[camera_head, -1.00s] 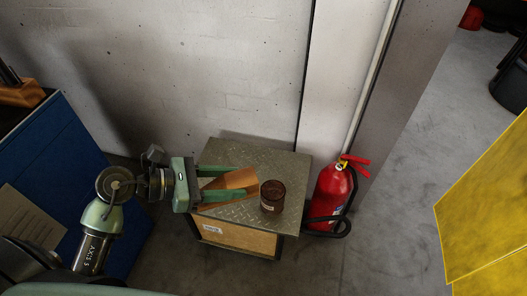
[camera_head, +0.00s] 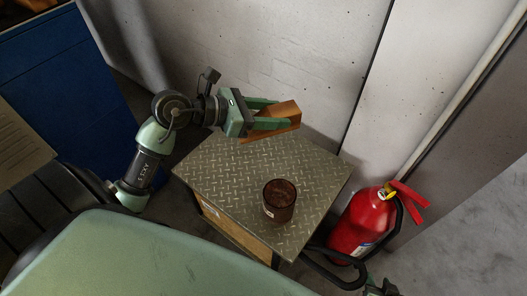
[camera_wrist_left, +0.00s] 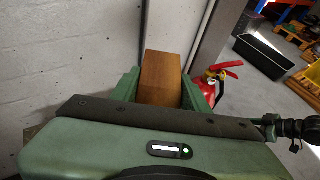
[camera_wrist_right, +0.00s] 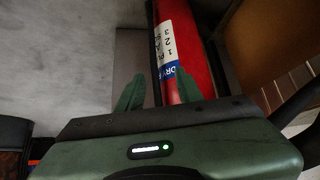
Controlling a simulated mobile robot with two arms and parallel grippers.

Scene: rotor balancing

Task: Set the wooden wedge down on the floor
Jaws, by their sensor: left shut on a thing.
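The wooden wedge (camera_head: 287,110) is an orange-brown block held between the green fingers of my left gripper (camera_head: 276,113). It appears raised above the back part of the metal-topped cabinet (camera_head: 225,168), near the wall. In the left wrist view the wedge (camera_wrist_left: 160,72) stands between the two fingers, its lower end hidden by the gripper body. My right gripper (camera_wrist_right: 158,95) is open and empty in its wrist view, in front of the red fire extinguisher (camera_wrist_right: 172,50). Only a small piece of it shows at the bottom right of the head view.
A dark brown jar (camera_head: 279,200) stands on the cabinet top. The fire extinguisher (camera_head: 364,224) stands on the floor right of the cabinet. Grey floor (camera_head: 478,225) shows clear at the far right. A blue cabinet (camera_head: 65,85) stands at the left.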

